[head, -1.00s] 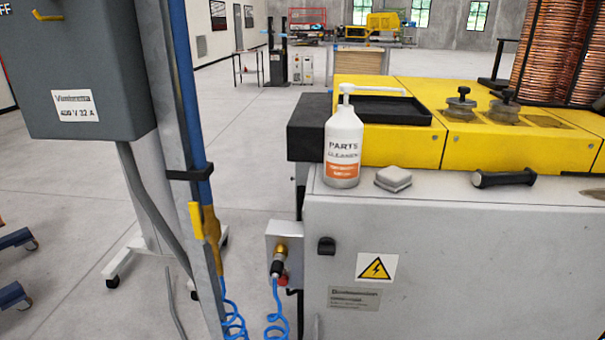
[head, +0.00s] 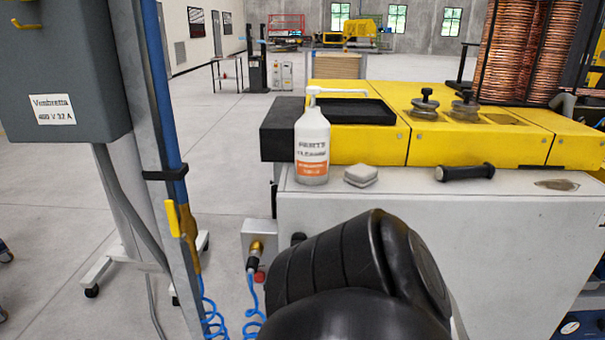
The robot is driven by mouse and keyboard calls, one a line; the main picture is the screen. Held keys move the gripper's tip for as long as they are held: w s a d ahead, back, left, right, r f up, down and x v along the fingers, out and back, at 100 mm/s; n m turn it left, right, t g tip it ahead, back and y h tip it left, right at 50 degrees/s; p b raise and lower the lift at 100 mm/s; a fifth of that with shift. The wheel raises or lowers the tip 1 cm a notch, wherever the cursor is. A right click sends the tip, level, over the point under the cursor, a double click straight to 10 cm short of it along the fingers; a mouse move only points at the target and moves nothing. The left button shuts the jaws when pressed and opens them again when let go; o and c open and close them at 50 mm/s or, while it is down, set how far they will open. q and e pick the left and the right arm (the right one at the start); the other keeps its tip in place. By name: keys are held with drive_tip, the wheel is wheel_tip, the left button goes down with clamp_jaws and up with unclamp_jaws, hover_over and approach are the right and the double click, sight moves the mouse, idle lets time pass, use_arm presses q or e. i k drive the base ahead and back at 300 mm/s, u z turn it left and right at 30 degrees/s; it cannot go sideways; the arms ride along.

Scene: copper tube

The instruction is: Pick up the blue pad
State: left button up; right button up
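I see no blue pad in the head view. Neither of my grippers is in view.
The bottle with its pump stands close to the left of the block. Behind is a yellow housing (head: 470,150) with a black tray (head: 350,110) and two black knobs. A steel post (head: 155,150) with a grey electrical box (head: 65,70) stands at left. Blue coiled hoses hang beside it.

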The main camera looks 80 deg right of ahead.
sight(360, 175)
drive_tip(key=k, duration=0.75)
drive_tip(key=z, duration=0.7)
